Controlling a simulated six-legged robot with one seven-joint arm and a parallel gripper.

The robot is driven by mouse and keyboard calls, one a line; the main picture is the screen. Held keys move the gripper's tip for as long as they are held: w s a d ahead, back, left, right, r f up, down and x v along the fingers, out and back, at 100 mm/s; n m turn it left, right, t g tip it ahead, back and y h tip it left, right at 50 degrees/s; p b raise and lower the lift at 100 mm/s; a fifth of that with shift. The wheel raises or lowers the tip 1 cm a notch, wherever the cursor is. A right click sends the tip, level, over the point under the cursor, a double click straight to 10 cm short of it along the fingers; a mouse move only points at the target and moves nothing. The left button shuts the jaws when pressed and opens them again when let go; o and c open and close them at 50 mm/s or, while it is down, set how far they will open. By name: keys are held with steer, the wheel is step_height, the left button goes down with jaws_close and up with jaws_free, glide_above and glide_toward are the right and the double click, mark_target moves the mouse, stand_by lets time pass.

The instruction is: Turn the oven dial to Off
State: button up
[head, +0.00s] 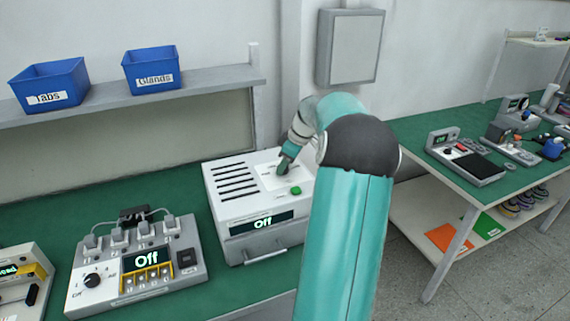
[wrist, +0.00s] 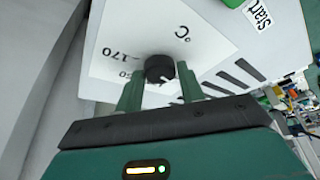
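The oven (head: 232,187) is a white box with dark vent slots on top and a front display reading "Off". Its dial (wrist: 159,68) is a small black knob with a white mark, on a white scale plate (wrist: 200,45) with "°C", "170" and a partly hidden number. No Off mark is visible on the scale in the wrist view. My gripper (wrist: 160,80) has one green finger on each side of the dial, very close to it. Whether both fingers press on it cannot be told. In the head view my gripper (head: 284,166) is over the oven's top, and the dial is hidden.
A green button (head: 296,191) sits on the oven top; the wrist view shows "Start" beside it. A device with another knob and an "Off" display (head: 140,262) stands left on the green bench. A shelf (head: 190,82) with blue bins is above. A grey wall box (head: 350,48) hangs behind.

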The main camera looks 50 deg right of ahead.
steer(key=o, duration=0.3)
steer(key=shift+r, duration=0.15)
steer(key=v, duration=1.3)
steer(key=shift+s+r, duration=0.1)
steer(key=shift+r, duration=0.15)
